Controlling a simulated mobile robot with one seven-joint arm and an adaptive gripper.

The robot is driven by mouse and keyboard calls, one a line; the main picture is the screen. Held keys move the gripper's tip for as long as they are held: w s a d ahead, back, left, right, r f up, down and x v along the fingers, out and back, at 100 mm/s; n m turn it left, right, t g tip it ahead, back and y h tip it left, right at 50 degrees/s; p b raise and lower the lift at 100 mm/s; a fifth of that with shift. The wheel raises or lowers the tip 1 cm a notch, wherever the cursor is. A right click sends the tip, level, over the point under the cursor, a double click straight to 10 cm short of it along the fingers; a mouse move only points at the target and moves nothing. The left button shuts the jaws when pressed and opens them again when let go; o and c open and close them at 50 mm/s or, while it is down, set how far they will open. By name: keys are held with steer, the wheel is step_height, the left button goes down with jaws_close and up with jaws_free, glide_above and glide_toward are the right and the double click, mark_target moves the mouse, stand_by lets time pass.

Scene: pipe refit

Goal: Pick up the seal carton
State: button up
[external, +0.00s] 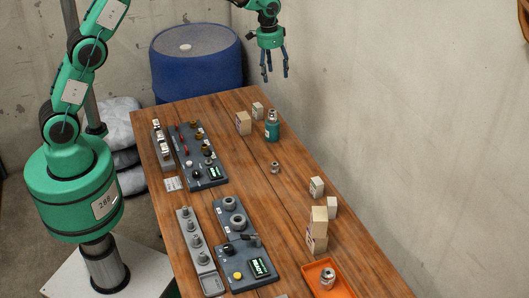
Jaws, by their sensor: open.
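Several small cartons stand on the wooden table (262,172), and their labels are too small to read, so I cannot tell which is the seal carton. A tan carton (243,124) and a smaller pale carton (257,110) stand near the far end. A small pale carton (316,187), a plain whitish block (331,207) and a tall tan stack or carton (318,230) stand along the right side. My gripper (275,76) is open and empty, pointing down, high above the table's far end and apart from every carton.
A teal bottle (272,126) stands right beside the far cartons. Grey control panels (207,172) with knobs line the left side. An orange tray (313,272) holds a metal can (327,278). A blue drum (197,70) stands behind the table.

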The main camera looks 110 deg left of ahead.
steer(key=s+a+f+n, duration=0.1)
steer(key=s+a+f, duration=0.6)
steer(key=a+f, duration=0.3)
steer(key=n+h, duration=0.1)
glide_above(258, 105)
step_height(258, 105, down, 9)
steer(key=shift+s+f+g+p, duration=0.1)
steer(key=shift+f+g+p, duration=0.05)
steer(key=shift+g+p, duration=0.3)
steer(key=shift+f, duration=0.15)
steer(key=shift+f, duration=4.15)
steer(key=shift+f+b, duration=0.45)
steer(key=shift+f, duration=2.15)
steer(key=c, duration=1.4)
